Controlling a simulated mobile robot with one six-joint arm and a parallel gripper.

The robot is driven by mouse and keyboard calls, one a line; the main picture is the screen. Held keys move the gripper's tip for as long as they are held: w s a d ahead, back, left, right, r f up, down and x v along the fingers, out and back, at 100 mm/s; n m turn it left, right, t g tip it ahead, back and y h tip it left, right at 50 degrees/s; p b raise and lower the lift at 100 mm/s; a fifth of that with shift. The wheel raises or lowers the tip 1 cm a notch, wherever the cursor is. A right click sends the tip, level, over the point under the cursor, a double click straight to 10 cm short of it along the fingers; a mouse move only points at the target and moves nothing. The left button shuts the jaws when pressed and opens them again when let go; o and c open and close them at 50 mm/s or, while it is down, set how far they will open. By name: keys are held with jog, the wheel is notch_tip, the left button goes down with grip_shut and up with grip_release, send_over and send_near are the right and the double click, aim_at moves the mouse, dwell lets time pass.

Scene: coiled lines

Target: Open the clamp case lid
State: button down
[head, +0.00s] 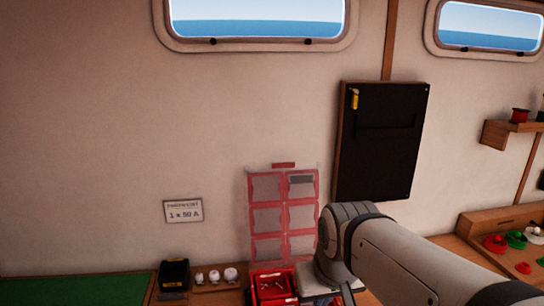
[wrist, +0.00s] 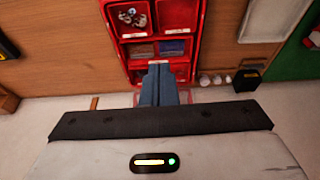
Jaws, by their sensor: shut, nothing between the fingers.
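The red clamp case (head: 272,287) sits on the bench at the bottom of the head view, partly hidden by my arm. Its clear, red-framed lid (head: 283,215) stands upright against the wall behind it, with a red tab on top. In the wrist view the case (wrist: 122,52) shows open compartments, some holding small parts. My gripper (wrist: 158,68) is shut and empty, its fingertips over the wall-side end of the case. Whether they touch it, I cannot tell. The gripper body hides most of the lid in the wrist view.
Left of the case stand several white cups (head: 214,276), a black box (head: 174,275) and a green mat (head: 80,291). A dark framed board (head: 378,142) hangs on the wall. A tray of coloured items (head: 515,242) stands at right.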

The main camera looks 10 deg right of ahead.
jog(key=w+r+p, duration=0.1)
jog(key=w+r, duration=0.5)
jog(key=w, duration=0.4)
jog(key=w+r, duration=0.7)
jog(key=w, duration=0.2)
jog(key=t+p, duration=0.2)
send_near(284, 157)
jog(key=s+r, duration=0.1)
jog(key=s, duration=0.2)
jog(key=x, duration=0.3)
jog(key=p+x, duration=0.1)
jog(key=x, duration=0.5)
jog(key=shift+a+f, duration=0.15)
jog(key=shift+a, duration=0.15)
jog(key=shift+s+f+b, duration=0.15)
jog(key=shift+s+b, duration=0.4)
jog(key=shift+b, duration=0.5)
jog(key=s+r+t+b, duration=0.1)
jog(key=s+t+b, duration=0.1)
jog(key=s+b, duration=0.5)
jog(key=b, duration=0.3)
jog(key=shift+s+r, duration=0.15)
jog(key=shift+r, duration=0.15)
